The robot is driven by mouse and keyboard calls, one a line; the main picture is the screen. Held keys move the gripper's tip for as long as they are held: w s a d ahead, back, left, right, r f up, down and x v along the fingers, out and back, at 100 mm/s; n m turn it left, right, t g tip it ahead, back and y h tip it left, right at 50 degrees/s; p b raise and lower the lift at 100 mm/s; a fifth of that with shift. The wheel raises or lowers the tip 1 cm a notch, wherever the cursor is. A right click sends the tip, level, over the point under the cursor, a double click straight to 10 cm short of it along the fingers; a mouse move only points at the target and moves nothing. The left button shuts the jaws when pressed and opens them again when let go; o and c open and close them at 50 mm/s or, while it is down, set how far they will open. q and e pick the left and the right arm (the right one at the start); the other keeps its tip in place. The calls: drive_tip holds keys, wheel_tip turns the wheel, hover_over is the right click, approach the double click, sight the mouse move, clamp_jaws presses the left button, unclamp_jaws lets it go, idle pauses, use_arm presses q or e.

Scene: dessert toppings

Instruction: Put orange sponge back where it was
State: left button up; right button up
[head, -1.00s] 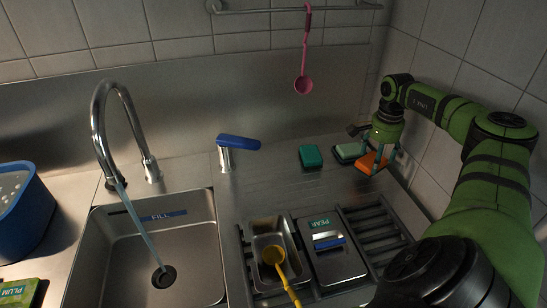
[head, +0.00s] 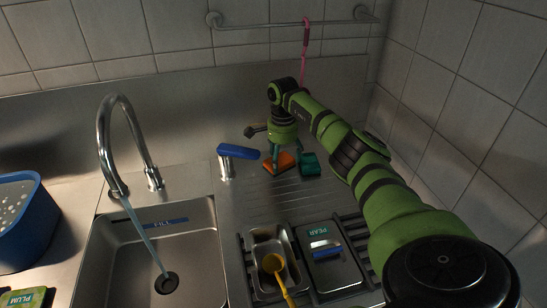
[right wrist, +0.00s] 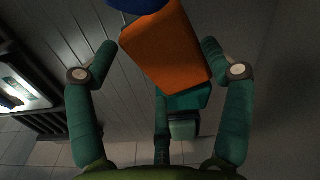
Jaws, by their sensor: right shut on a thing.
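The orange sponge (head: 279,164) is between the fingers of my right gripper (head: 280,158), which is shut on it, at the back of the ribbed steel counter. It also fills the upper middle of the right wrist view (right wrist: 165,45), with a finger on each side. A teal sponge (head: 309,166) lies just right of it in the head view. The wrist view shows that teal sponge (right wrist: 187,98) partly hidden by the orange one, and a pale green sponge (right wrist: 183,131) beyond. My arm hides the pale green sponge in the head view. My left gripper is out of view.
The sink (head: 150,245) has running water. Metal containers (head: 333,262), one with a yellow ladle (head: 275,265), stand in front. A pink ladle (head: 305,50) hangs behind. Ribbed counter in front of the sponges is clear.

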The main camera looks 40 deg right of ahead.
drive_tip(key=shift+w+a+f+b, duration=0.2)
drive_tip(key=shift+w+a+b, duration=0.35)
drive_tip(key=shift+w+a, duration=0.4)
wheel_tip(320, 180, down, 3)
drive_tip(key=shift+d+f+b, duration=0.15)
drive_tip(key=shift+f+b, duration=0.05)
drive_tip(key=shift+b, duration=0.95)
drive_tip(key=shift+r, duration=0.15)
drive_tip(key=o, duration=0.9)
wheel_tip(320, 180, up, 12)
drive_tip(key=shift+b, duration=0.95)
